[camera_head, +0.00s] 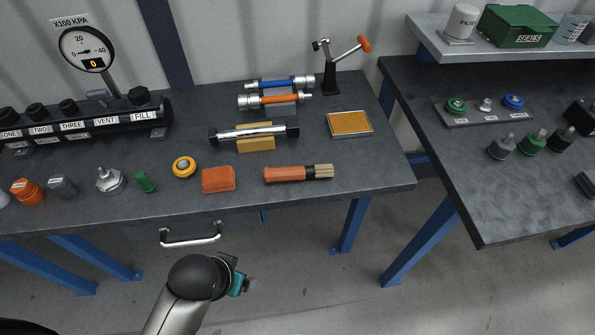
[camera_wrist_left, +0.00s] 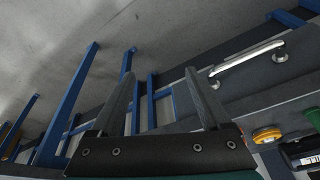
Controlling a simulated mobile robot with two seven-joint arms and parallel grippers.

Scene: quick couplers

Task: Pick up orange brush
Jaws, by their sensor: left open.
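I cannot make out the brush in that view. My right gripper is not in view.
An orange block (camera_head: 218,179) lies just left of the brush. A holder with a silver rod (camera_head: 254,133) and a framed orange pad (camera_head: 349,123) lie behind it. A drawer handle (camera_head: 190,236) sticks out below the bench edge. Bare bench lies right of the brush.

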